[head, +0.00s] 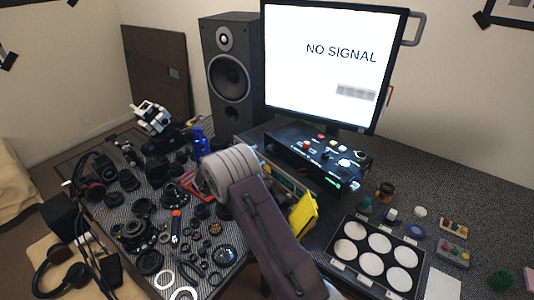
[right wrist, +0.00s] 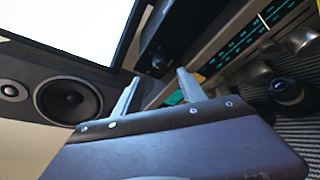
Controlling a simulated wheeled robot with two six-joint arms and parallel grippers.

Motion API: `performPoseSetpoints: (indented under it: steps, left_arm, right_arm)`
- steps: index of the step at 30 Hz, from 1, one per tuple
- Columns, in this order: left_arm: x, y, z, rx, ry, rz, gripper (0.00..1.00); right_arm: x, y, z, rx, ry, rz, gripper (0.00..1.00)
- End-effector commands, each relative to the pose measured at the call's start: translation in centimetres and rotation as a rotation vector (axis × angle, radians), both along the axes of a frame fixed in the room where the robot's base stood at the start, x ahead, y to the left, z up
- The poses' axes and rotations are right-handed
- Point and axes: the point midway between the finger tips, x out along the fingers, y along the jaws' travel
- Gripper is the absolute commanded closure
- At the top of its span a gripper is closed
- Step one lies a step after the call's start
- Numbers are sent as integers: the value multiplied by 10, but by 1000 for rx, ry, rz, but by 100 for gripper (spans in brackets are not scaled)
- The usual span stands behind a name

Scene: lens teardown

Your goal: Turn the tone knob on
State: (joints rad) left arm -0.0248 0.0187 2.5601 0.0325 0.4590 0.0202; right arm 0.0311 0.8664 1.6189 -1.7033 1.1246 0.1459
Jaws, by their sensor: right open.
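The receiver (head: 284,178) is mostly hidden behind my right arm in the head view. In the right wrist view its silver front panel (right wrist: 205,55) carries a teal-lit dial. My left gripper is not in view.
A black control box (head: 318,155) stands below the monitor (head: 335,60). A tall speaker (head: 228,75) is behind. A blue bottle (head: 200,145) and many lens parts lie to the left. A tray (head: 343,272) of white discs is to the right.

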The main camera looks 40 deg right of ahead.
Motion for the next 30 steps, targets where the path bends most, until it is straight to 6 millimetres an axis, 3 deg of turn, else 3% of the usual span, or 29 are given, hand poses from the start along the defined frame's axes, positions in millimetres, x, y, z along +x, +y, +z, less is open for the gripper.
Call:
performPoseSetpoints:
  steps: [10, 15, 22, 23, 27, 30]
  left_arm:
    - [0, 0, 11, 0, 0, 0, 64]
    - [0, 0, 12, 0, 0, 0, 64]
    - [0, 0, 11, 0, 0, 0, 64]
    - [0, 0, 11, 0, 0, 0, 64]
    - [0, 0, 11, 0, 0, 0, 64]
    - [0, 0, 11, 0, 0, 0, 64]
  right_arm:
    - [21, -62, -17, 0, 1, -3, 51]
    - [26, -75, -22, 2, 0, -3, 51]
    - [27, -75, -22, 1, 1, -1, 51]
    - [27, -75, -22, 1, 1, -1, 57]
    - [27, -75, -22, 1, 1, -1, 96]
    - [27, -75, -22, 2, 0, -2, 100]
